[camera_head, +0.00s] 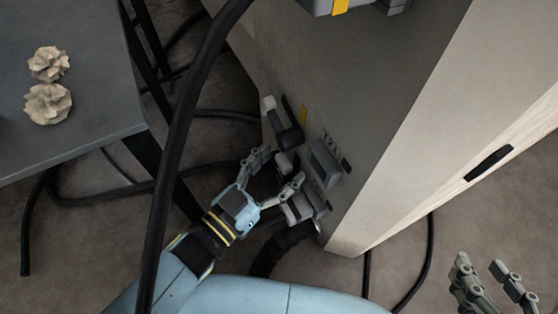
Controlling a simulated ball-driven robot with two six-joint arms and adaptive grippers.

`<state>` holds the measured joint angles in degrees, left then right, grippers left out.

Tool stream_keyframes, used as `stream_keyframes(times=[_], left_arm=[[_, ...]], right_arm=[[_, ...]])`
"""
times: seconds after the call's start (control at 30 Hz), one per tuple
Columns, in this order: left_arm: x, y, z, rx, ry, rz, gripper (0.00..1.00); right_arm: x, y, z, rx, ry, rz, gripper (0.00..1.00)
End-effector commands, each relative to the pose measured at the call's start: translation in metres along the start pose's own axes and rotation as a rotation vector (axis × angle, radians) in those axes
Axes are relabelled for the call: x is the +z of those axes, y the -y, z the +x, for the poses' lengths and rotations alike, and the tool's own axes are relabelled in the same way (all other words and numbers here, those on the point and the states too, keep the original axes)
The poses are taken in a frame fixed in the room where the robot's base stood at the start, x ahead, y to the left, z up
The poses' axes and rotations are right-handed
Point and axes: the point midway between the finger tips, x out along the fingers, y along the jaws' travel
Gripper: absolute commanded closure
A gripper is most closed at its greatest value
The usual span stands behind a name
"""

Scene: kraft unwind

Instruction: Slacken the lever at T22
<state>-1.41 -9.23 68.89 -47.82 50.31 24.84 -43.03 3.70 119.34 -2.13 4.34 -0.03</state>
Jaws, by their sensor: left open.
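Several fittings sit on the grey cabinet side (365,95). My right gripper (480,263) is at the lower right, fingers apart and empty, away from the cabinet.
A grey connector (300,208) with a thick black hose is low on the cabinet, close to my left gripper. A black cable (172,160) crosses the view in front of my left arm. A dark table (85,105) with two crumpled paper lumps (48,103) stands left. Cables lie on the floor.

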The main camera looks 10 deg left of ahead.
Motion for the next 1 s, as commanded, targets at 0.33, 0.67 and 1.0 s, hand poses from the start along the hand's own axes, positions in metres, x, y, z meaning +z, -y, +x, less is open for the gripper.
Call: stream_keyframes(times=[0.33, 0.67, 1.0], left_arm=[[-0.0001, 0.0001, -0.0001, 0.0, 0.0, 0.0, 0.65], [0.0001, 0.0, -0.0003, 0.0, 0.0, 0.0, 1.0], [-0.0022, 0.0018, 0.0008, 0.0, 0.007, -0.02, 1.0]], right_arm=[[0.0001, 0.0, 0.0001, 0.0, 0.0, 0.0, 0.6], [0.0002, 0.0, 0.0001, 0.0, 0.001, 0.0, 0.6], [-0.0068, -0.0018, 0.0032, 0.002, 0.042, 0.003, 0.6]])
